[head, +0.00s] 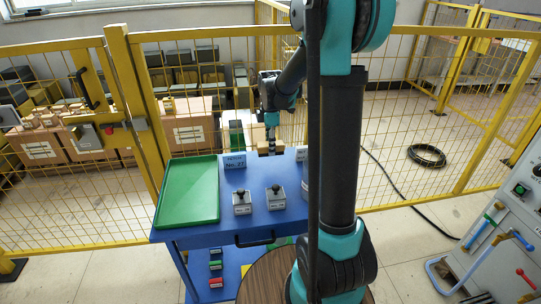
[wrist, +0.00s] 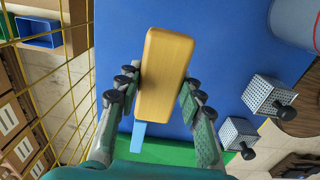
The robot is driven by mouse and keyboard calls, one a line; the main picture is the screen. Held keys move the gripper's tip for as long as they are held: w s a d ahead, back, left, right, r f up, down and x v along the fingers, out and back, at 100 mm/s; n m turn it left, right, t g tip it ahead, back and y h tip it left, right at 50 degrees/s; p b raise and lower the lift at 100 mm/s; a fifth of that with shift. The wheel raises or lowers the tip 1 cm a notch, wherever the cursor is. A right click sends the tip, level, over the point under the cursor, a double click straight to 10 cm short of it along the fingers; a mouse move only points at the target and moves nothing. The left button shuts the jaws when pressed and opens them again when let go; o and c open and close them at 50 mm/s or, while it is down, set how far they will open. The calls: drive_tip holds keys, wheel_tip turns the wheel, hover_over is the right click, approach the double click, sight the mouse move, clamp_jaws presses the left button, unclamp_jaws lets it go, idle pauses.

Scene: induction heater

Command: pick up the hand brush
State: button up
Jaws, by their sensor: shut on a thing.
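The hand brush has a tan wooden block body (wrist: 165,75) with a light-blue strip (wrist: 138,137) at its lower end in the wrist view. My gripper (wrist: 160,88) is shut on the block, with one finger along each side. In the head view my gripper (head: 270,132) is at the far edge of the blue table (head: 195,238), and a small tan part of the brush (head: 264,149) shows there. I cannot tell whether the brush touches the table. Its underside is hidden.
A green tray (head: 157,217) lies on the table's left side. Yellow mesh fencing (head: 150,130) runs behind the table. A grey control cabinet (head: 515,225) stands right.

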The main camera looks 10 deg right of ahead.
wheel_tip(320, 180, up, 14)
drive_tip(key=shift+r, duration=0.15)
